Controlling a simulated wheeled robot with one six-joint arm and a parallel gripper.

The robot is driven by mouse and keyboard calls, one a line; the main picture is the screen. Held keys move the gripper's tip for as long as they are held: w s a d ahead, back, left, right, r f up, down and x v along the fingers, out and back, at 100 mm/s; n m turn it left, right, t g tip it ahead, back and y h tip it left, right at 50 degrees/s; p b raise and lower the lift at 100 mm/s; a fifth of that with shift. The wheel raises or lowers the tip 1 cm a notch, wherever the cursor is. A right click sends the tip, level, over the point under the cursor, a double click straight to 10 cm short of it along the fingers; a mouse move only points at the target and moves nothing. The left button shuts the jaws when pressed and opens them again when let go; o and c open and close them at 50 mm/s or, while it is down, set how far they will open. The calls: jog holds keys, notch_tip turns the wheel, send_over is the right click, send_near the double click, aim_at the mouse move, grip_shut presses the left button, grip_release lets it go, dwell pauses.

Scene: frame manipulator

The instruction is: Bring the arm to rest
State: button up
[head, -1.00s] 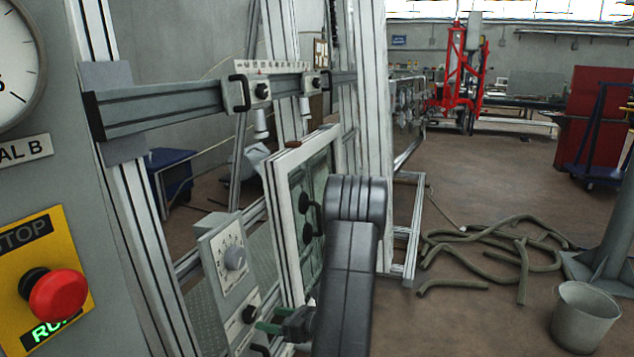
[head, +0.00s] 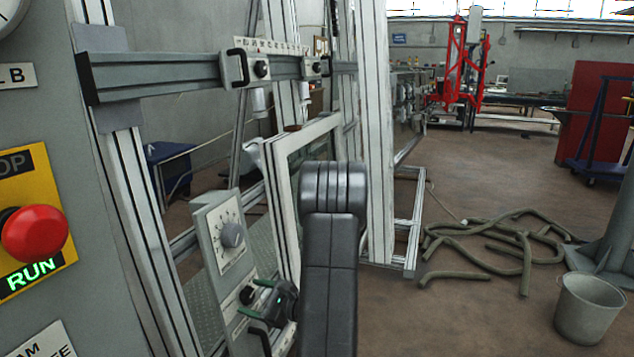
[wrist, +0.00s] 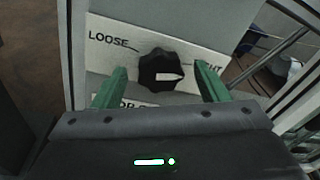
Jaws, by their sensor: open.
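My gripper (wrist: 160,68) is open, its two green fingers on either side of a black knob (wrist: 161,74) in the wrist view. Gaps show between the fingers and the knob; I cannot tell how far in front of it they are. The knob's white mark points right, towards a partly hidden label on a white plate (wrist: 215,66); "LOOSE" is on the left. In the head view my gripper (head: 262,304) is low by the grey control panel (head: 215,262), beside a black knob (head: 247,295). My dark arm (head: 330,265) reaches in from below.
Aluminium posts and a crossbar (head: 160,75) stand close on the left. A white frame (head: 283,190) is behind my arm. A red stop button (head: 35,233) is at far left.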

jog(key=n+b, duration=0.1)
jog(key=n, duration=0.1)
jog(key=n+b, duration=0.4)
jog(key=n, duration=0.1)
jog(key=shift+f, duration=0.25)
jog(key=n+y+b, duration=0.1)
jog(key=n, duration=0.2)
jog(key=shift+n, duration=0.3)
jog(key=shift+n+b, duration=0.55)
jog(key=shift+n, duration=1.05)
jog(key=shift+d, duration=0.1)
